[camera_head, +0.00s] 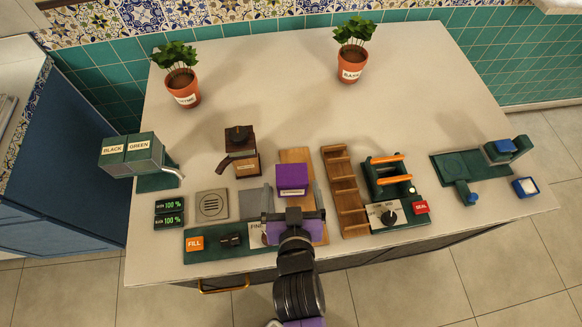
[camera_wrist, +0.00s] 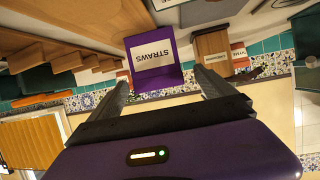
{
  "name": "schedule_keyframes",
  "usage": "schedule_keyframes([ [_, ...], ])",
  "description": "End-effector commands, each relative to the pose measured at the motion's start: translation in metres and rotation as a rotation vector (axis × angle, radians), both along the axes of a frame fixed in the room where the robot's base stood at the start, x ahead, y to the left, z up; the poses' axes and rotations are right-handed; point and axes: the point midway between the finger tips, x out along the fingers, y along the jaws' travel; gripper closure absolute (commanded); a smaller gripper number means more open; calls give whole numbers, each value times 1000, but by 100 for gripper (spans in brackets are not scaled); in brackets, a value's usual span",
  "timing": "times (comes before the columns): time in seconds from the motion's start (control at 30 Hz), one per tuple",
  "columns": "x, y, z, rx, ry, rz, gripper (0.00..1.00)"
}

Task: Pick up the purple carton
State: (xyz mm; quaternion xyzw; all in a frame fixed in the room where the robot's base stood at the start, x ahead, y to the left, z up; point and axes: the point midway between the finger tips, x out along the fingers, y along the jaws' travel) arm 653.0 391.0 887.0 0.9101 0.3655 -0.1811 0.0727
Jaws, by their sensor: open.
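The purple carton (camera_head: 292,176) stands on a wooden board near the middle of the counter. Its white label reads STRAWS in the wrist view (camera_wrist: 165,73), where the carton appears upside down. My gripper (camera_head: 292,198) is open at the near side of the carton, facing it. In the wrist view, the carton is framed between my two dark fingers (camera_wrist: 160,88), slightly left of the middle. Nothing is held. I cannot tell whether the fingertips reach alongside the carton.
A wooden stepped rack (camera_head: 345,190) stands close on the right, with a green sealing device (camera_head: 388,180) beyond it. A brown grinder (camera_head: 241,150) stands to the left behind. A green panel with a FILL button (camera_head: 195,243) lies left of my gripper. The counter behind the carton is clear.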

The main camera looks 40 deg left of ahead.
Motion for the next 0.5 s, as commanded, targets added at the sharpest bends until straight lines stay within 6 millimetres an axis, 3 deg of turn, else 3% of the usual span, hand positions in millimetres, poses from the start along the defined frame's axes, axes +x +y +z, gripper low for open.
schedule_keyframes([
  [0.5, 36, 31, -17, -1, 0, 0, 6],
])
